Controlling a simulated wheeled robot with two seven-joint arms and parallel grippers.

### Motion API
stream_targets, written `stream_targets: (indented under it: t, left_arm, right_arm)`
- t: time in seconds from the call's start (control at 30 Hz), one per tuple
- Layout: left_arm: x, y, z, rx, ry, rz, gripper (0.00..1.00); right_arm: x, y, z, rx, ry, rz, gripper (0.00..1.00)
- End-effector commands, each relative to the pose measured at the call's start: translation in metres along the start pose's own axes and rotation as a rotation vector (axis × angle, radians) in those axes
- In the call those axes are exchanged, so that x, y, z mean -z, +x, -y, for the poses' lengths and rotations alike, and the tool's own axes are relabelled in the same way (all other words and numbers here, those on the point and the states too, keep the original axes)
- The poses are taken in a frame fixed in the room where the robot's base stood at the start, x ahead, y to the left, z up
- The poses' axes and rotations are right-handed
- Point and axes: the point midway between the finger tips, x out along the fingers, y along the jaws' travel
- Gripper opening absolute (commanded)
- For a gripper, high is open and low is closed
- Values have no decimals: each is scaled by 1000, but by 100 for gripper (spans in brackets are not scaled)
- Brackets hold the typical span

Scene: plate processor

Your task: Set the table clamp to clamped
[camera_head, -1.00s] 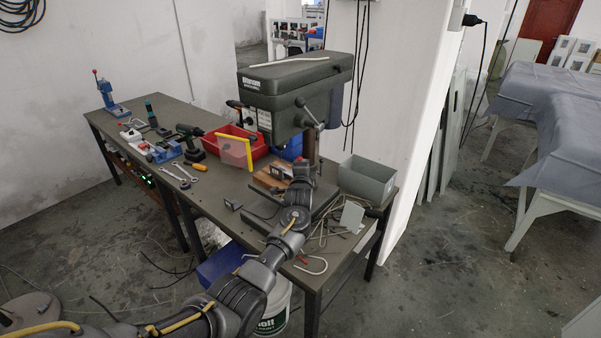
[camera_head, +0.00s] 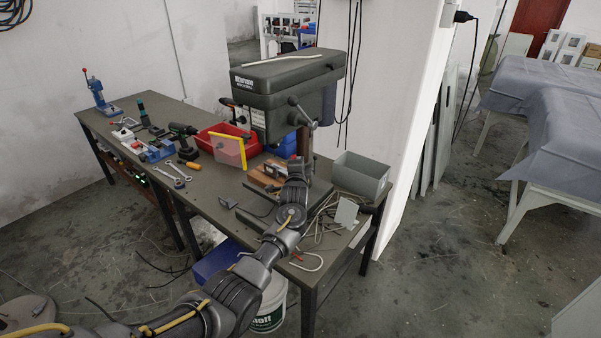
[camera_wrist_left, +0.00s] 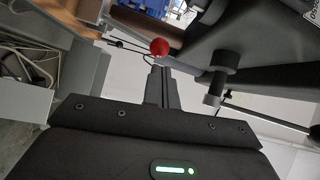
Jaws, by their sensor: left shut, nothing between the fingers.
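A drill press (camera_head: 285,88) with a dark green head and a column stands on the workbench. In the left wrist view a red ball knob (camera_wrist_left: 160,46) on a thin dark rod lies just beyond my fingertips; it looks like the table clamp's lever, but its setting cannot be told. My left gripper (camera_wrist_left: 161,70) is shut and empty, its tips just below the knob in that picture; whether they touch is unclear. In the head view my left gripper (camera_head: 298,166) is beside the press column, and my arm hides part of the press table. My right gripper is not in view.
A grey open bin (camera_head: 361,177) stands right of the press, with cables and a grey plate near it. A red bin (camera_head: 222,140), drill, wrenches (camera_head: 174,177) and other tools lie to the left on the bench (camera_head: 215,188). A white bucket (camera_head: 268,305) stands below.

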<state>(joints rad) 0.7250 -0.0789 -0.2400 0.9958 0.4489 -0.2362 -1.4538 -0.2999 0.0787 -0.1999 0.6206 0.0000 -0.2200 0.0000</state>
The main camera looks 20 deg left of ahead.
Motion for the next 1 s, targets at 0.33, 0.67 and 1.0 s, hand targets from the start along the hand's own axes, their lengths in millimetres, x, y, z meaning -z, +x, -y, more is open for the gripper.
stream_targets:
  t: [0.33, 0.67, 1.0]
  left_arm:
    - [20, -52, 2, 1, -2, -1, 0]
    - [20, -102, 6, 0, -1, -1, 0]
    - [20, -116, 8, -1, -1, -1, 0]
  right_arm:
    - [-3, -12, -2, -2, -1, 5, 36]
    - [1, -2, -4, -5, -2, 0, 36]
    - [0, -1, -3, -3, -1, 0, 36]
